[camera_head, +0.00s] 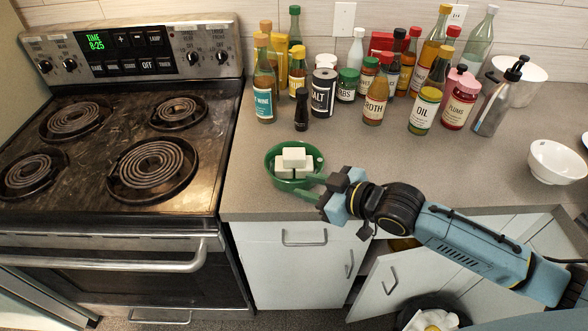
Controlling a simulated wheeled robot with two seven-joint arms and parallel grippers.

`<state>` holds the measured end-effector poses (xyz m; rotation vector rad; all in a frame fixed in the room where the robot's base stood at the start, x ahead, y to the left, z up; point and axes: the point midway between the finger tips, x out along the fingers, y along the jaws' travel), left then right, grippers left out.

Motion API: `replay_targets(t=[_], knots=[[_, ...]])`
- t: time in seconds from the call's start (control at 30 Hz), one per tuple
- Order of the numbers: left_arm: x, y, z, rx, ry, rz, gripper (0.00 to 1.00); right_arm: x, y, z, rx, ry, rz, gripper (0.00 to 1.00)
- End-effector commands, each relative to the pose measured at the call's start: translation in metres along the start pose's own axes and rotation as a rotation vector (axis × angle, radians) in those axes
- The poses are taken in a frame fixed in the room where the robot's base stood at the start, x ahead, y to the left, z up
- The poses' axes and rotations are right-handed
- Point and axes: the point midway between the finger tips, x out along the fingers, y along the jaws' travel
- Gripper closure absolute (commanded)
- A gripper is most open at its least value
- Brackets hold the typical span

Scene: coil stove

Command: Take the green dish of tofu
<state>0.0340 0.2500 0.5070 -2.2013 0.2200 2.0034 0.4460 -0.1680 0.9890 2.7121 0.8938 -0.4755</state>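The green dish (270,173) sits on the counter just right of the stove, near the front edge. White tofu blocks (295,162) are stacked in it. My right gripper (304,187) comes in from the right at the dish's front right side. My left gripper is not in view.
A coil stove (110,240) stands at left. Several bottles and jars, including a salt canister (322,92) and an oil bottle (424,110), line the back. A white bowl (557,162) is at right. A cabinet door (400,280) hangs open below. The counter's middle is clear.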

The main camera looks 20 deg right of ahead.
Motion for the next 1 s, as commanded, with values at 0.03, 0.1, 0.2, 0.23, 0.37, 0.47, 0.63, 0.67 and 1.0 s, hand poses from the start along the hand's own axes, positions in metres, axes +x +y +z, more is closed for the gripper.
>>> replay_targets(t=[0.03, 0.1, 0.2, 0.23, 0.37, 0.47, 0.63, 0.67, 1.0], knots=[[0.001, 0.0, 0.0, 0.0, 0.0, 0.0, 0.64, 0.008, 0.0, 0.0, 0.001, 0.001, 0.001, 0.67], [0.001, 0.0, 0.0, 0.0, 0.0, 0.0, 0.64, 0.014, 0.0, 0.0, 0.001, 0.0, 0.001, 0.67], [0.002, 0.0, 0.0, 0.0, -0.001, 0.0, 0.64, 0.019, 0.0, 0.0, 0.0, -0.001, 0.0, 0.67], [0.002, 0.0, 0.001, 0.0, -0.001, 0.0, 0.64, 0.021, 0.0, 0.0, 0.001, -0.001, 0.0, 0.67], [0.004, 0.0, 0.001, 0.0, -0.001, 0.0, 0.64, 0.039, 0.0, 0.0, 0.001, 0.001, 0.001, 0.67], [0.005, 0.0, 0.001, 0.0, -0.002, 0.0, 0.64, 0.055, 0.0, 0.0, 0.002, 0.0, 0.0, 0.67], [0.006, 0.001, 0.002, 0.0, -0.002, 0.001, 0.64, 0.071, 0.0, 0.001, 0.0, -0.001, 0.0, 0.67], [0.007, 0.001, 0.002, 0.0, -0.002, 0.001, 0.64, 0.071, 0.0, 0.001, 0.0, -0.001, 0.0, 0.67], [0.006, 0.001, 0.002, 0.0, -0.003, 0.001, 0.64, 0.072, 0.0, 0.001, 0.0, -0.002, 0.0, 0.84]])
